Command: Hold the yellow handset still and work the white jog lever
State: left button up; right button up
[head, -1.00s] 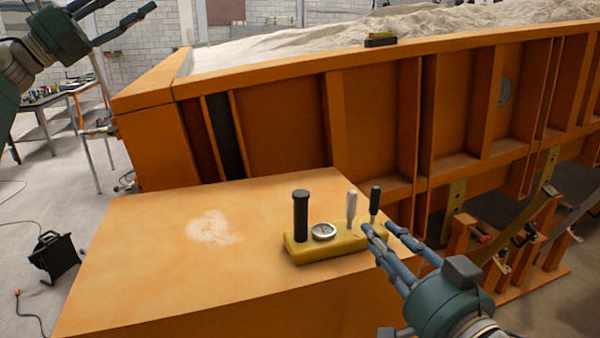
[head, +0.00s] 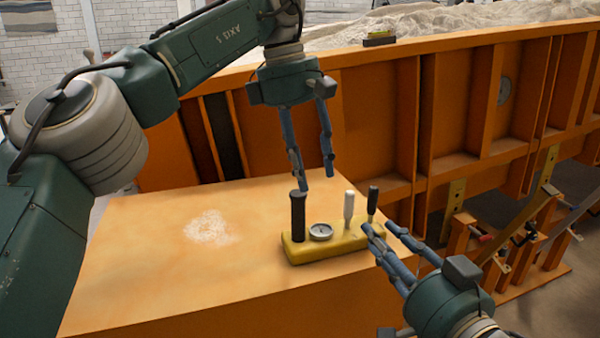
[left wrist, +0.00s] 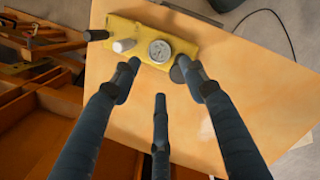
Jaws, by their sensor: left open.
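The yellow handset (head: 331,243) lies on the orange box top. It carries a black upright grip (head: 298,217) at its left end, a round gauge (head: 321,231), the white jog lever (head: 349,206) and a black lever (head: 372,200). In the left wrist view the handset (left wrist: 181,46) shows its gauge (left wrist: 160,51) and white lever (left wrist: 124,45). My left gripper (head: 318,185) is open and points down just above the handset, near the black grip. My right gripper (head: 376,232) is beside the handset's right end; its fingers look spread, and contact is unclear.
The orange box top (head: 150,270) is clear left of the handset, apart from a pale sandy patch (head: 209,228). The sandbed's orange ribbed wall (head: 375,120) rises close behind. A small dark and yellow object (head: 379,38) sits on its rim.

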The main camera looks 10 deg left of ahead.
aim_at(298, 224)
pick_arm(q)
jog(key=shift+s+a+f+m+y, duration=0.25)
jog(key=shift+s+y, duration=0.15)
jog(key=shift+y, duration=0.15)
jog(key=shift+s+a+f+m+y, duration=0.15)
jog(key=shift+s+a+y, duration=0.15)
jog(key=shift+y, duration=0.25)
jog(key=shift+s+a+f, duration=0.15)
jog(key=shift+a+f, duration=0.05)
notch_tip(298, 224, down, 10)
jog(key=shift+a+f, duration=0.1)
jog(key=shift+f, duration=0.1)
grip_shut()
